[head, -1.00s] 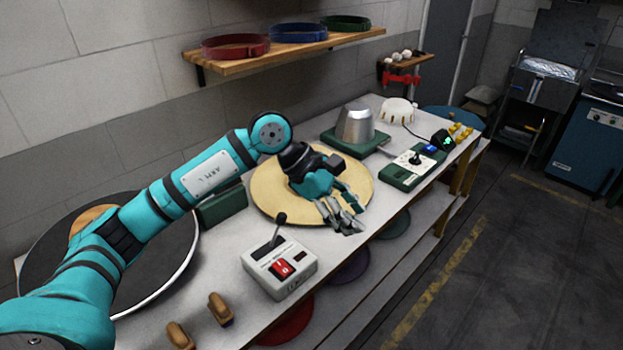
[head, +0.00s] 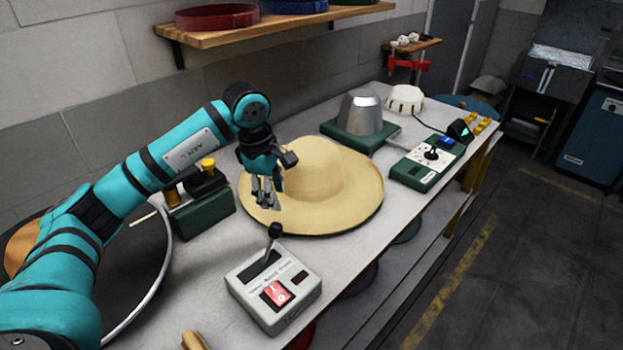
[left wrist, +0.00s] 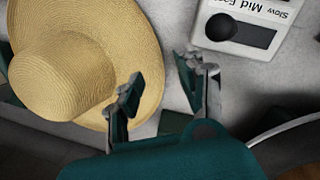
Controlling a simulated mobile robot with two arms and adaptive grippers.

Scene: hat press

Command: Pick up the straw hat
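The straw hat (head: 335,185) lies brim down on the grey bench, its rounded crown up. It also shows in the left wrist view (left wrist: 75,75). My left gripper (head: 267,197) is at the hat's left side, pointing down over the brim's edge. One finger overlaps the brim and the other is over bare bench. Whether a finger touches the brim cannot be told. My right gripper is out of view.
A white control box (head: 273,287) with a lever stands close in front of the hat. A green block device (head: 200,205) is left of it. A metal form (head: 360,113) stands behind, and a green control panel (head: 428,165) to the right. A shelf (head: 270,22) hangs above.

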